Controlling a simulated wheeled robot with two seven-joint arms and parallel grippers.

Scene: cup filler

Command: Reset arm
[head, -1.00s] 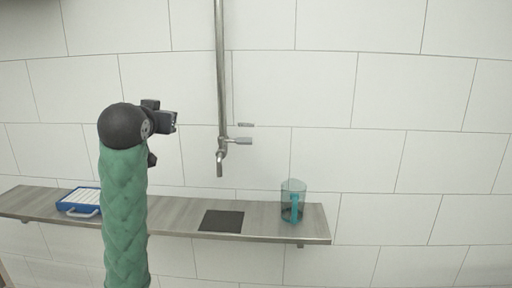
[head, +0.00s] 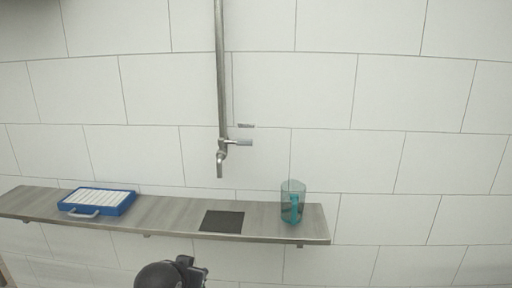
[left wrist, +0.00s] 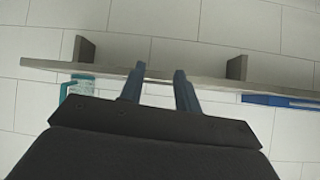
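My left gripper (head: 192,272) shows at the bottom edge of the head view, below the shelf, with most of the arm out of the frame. In the left wrist view its two fingers (left wrist: 159,88) stand apart with nothing between them, so it is open and empty. My right gripper is in neither view. A clear teal jug (head: 292,202) stands upright near the right end of the shelf (head: 265,215). The jug also shows, upside down, at the left of the left wrist view (left wrist: 80,85).
A metal tap (head: 221,150) hangs on its pipe above a dark square pad (head: 222,221) on the shelf. A blue case with a white ribbed top (head: 97,201) lies at the shelf's left. The tiled wall is behind. The air in front of the shelf is clear.

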